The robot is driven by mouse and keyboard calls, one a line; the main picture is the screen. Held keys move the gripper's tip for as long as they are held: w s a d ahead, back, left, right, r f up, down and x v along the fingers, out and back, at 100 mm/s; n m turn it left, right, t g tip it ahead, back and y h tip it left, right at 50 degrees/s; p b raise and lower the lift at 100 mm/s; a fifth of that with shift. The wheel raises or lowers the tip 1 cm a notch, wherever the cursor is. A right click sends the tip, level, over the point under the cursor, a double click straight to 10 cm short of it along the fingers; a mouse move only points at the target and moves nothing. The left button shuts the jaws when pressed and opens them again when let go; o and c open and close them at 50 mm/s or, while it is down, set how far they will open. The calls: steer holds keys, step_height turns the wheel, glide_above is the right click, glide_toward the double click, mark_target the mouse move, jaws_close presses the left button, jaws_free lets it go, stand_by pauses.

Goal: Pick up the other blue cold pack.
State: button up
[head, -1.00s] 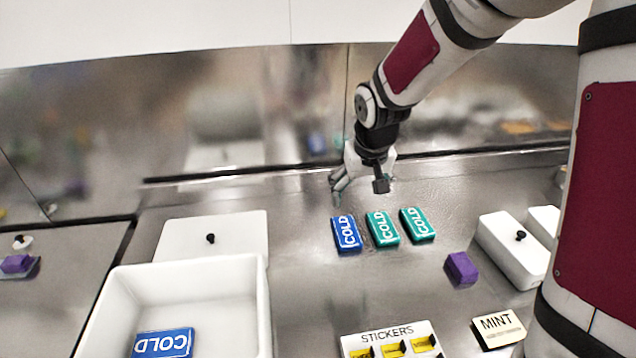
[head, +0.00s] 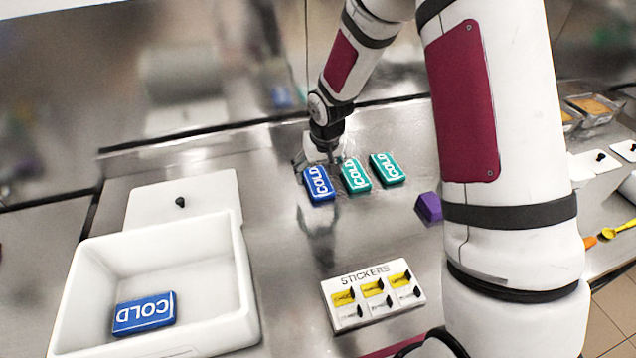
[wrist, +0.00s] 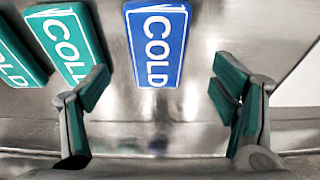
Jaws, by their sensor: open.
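A blue cold pack (head: 319,184) lies flat on the steel counter, leftmost in a row with two teal cold packs (head: 355,176) (head: 387,168). In the wrist view the blue cold pack (wrist: 157,45) lies ahead of and between the open fingers. My gripper (head: 319,165) hovers just behind the far end of this pack. It also shows in the wrist view (wrist: 160,92), open and empty, its left finger overlapping the nearer teal pack's edge. Another blue cold pack (head: 144,313) lies in the white bin (head: 240,290) at the front left.
A white lid (head: 205,195) with a black knob lies behind the bin. A sticker holder (head: 375,297) stands in front of the packs, and a purple block (head: 429,207) lies to their right. Bare counter lies between the bin and the packs.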

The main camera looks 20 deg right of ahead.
mark_target(318, 180)
steer(key=shift+x, duration=2.35)
steer(key=shift+d, duration=0.15)
steer(key=shift+c, duration=0.2)
steer(key=c, duration=1.3)
